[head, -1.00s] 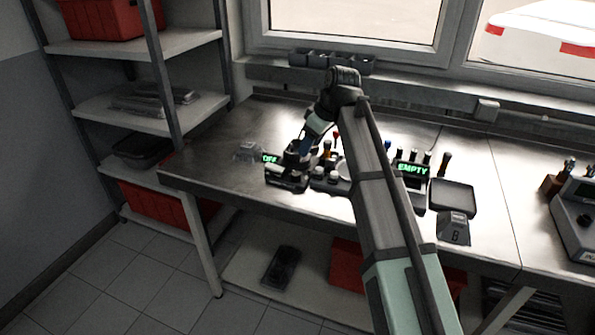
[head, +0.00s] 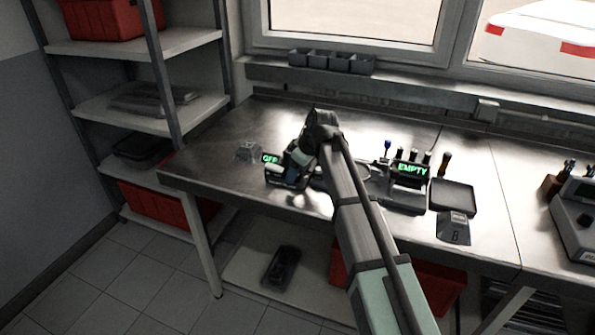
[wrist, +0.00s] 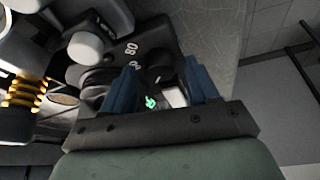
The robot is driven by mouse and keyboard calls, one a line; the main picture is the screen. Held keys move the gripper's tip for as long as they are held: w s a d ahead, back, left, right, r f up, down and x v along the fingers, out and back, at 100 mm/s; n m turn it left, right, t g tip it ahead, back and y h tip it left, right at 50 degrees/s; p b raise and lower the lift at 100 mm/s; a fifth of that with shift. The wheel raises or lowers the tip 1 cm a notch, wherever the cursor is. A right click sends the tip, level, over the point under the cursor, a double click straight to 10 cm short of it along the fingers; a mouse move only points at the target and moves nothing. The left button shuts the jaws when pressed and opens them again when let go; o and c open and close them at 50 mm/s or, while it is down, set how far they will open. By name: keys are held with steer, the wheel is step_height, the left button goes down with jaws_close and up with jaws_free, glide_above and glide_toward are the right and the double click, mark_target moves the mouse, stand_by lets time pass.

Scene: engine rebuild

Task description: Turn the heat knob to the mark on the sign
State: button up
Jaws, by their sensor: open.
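The heater unit (head: 274,180), with a green "OFF" display (head: 270,158), sits near the bench's front edge at the left. In the wrist view its panel carries printed numbers (wrist: 131,48), one seemingly 80, and a green display (wrist: 151,102). A dark round knob (wrist: 157,70) appears between my blue fingertips; I cannot tell if they touch it. My gripper (wrist: 160,66) is open and points down at the unit; in the head view my wrist partly hides the unit.
Right of my arm are a unit with a green "EMPTY" display (head: 413,169), a dark tray (head: 453,195) and another grey sign (head: 454,229). Several tools stand upright behind them. The bench's left end (head: 205,165) is clear.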

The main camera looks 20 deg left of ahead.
stand_by(0.3)
steer(key=c, duration=1)
steer(key=m, duration=0.2)
steer(key=m+t, duration=0.1)
steer(key=m, duration=0.1)
steer(key=shift+s+t+h, duration=0.1)
steer(key=shift+t+h, duration=0.2)
steer(key=shift+h, duration=0.1)
steer(key=m, duration=0.2)
steer(key=m+t+h, duration=0.1)
steer(key=m, duration=0.2)
steer(key=shift+a+m+h, duration=0.15)
steer(key=shift+m+h, duration=0.15)
steer(key=o, duration=1)
